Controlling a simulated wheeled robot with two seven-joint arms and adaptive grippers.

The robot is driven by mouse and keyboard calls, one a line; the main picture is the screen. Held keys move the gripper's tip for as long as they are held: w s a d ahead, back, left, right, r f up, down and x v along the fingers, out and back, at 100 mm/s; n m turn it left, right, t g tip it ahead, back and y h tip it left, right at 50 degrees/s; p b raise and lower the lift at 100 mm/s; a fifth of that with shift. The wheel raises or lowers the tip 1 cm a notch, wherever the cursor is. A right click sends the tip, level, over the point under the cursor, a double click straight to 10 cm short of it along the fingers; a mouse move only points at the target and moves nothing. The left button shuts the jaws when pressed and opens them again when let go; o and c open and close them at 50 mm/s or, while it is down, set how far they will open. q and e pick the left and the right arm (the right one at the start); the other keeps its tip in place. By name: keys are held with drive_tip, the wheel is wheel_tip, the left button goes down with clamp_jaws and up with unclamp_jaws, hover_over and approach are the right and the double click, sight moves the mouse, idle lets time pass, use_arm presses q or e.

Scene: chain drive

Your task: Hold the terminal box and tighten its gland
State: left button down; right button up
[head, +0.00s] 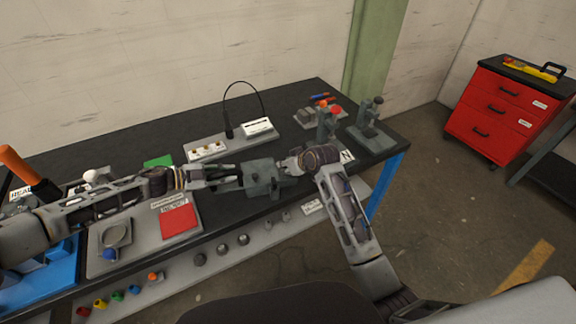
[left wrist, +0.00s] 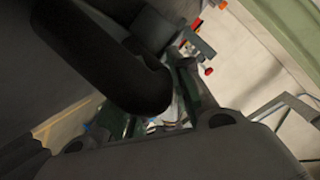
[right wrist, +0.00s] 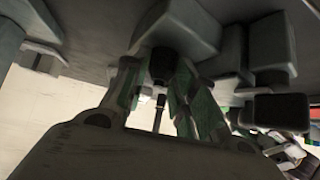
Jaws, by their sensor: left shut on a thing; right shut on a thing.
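The grey terminal box (head: 262,180) sits over the dark bench between my two grippers in the head view. My left gripper (head: 238,179) reaches it from the left and is shut on it; the left wrist view is dark and the contact is mostly hidden. My right gripper (head: 284,166) is at the box's right side. In the right wrist view its green-padded fingers (right wrist: 160,85) are shut around the dark gland (right wrist: 163,65), which projects from a grey block-like body (right wrist: 185,28). A thin rod or cable shows between these fingers.
Behind stands a grey panel (head: 205,156) with a black cable loop (head: 243,90). A red pad (head: 179,221) lies to the left. Grey fixtures (head: 369,125) stand at the bench's right end. Several round knobs line the front edge. A red drawer cabinet (head: 500,105) stands apart.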

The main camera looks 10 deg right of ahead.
drive_tip(key=shift+a+m+t+h, duration=0.15)
drive_tip(key=shift+m+t+h, duration=0.35)
drive_tip(key=shift+m+h, duration=1.55)
drive_tip(key=shift+m, duration=0.55)
drive_tip(key=o, duration=0.8)
drive_tip(key=shift+c, duration=0.2)
drive_tip(key=shift+d+n+g+y, duration=0.1)
drive_tip(key=shift+n+g+y, duration=0.15)
drive_tip(key=shift+n+y, duration=0.95)
drive_tip(key=shift+d+n+g+y, duration=0.1)
drive_tip(key=shift+n+g+y, duration=0.15)
drive_tip(key=shift+n+y, duration=0.9)
drive_tip(key=shift+n, duration=0.65)
drive_tip(key=shift+d+n+g+y, duration=0.1)
drive_tip(key=shift+n+g+y, duration=0.3)
drive_tip(key=shift+n, duration=0.3)
drive_tip(key=shift+w+n+g+y, duration=0.1)
drive_tip(key=shift+n+g+y, duration=0.55)
drive_tip(key=shift+n, duration=0.55)
